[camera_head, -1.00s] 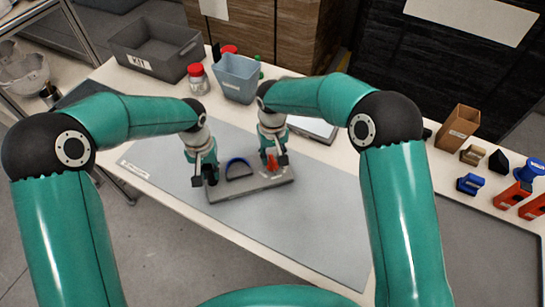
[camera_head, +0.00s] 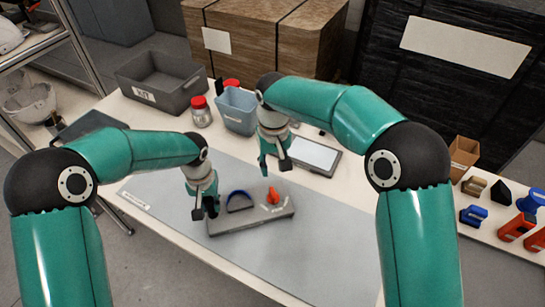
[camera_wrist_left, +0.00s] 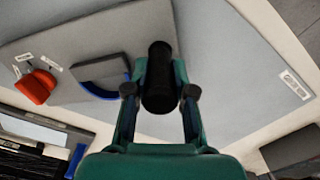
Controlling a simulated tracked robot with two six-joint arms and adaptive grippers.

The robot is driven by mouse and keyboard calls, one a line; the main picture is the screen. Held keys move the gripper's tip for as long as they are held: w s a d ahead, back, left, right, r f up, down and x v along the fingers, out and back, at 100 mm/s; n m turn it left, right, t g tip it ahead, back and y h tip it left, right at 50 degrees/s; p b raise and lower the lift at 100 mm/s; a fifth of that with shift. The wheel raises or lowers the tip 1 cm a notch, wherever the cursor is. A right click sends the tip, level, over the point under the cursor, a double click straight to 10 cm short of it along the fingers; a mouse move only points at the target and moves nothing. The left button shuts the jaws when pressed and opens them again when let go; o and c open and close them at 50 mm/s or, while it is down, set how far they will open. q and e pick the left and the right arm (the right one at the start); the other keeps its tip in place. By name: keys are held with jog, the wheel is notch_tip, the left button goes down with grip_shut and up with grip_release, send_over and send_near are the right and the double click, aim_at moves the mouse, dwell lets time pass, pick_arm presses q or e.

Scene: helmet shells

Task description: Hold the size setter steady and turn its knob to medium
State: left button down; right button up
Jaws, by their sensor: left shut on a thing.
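The size setter (camera_head: 228,221) is a grey block on the grey mat, with a blue arch (camera_head: 238,194) and an orange-red knob (camera_head: 272,196). The left wrist view also shows the knob (camera_wrist_left: 35,86), beside small white labels too small to read. My left gripper (camera_head: 205,212) is at the setter's left end. It is shut on a black upright post (camera_wrist_left: 160,80), seen between its fingers in the left wrist view. My right gripper (camera_head: 274,166) is above and behind the knob, apart from it. Its two fingers are spread and nothing shows between them.
A tablet (camera_head: 312,157) lies behind the setter. A blue-grey bin (camera_head: 237,112), a red-lidded jar (camera_head: 200,112) and a grey crate (camera_head: 158,82) stand at the back. A cardboard box (camera_head: 463,158) and several blue and orange parts are at the right. The mat (camera_head: 310,235) in front is clear.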

pick_arm(q)
jog(key=c, duration=0.9)
grip_release()
notch_tip(320, 180, up, 12)
jog(key=shift+f, duration=0.2)
notch_tip(320, 180, up, 7)
jog(key=p, duration=0.5)
jog(key=shift+r+p, duration=0.15)
jog(key=shift+p, duration=0.15)
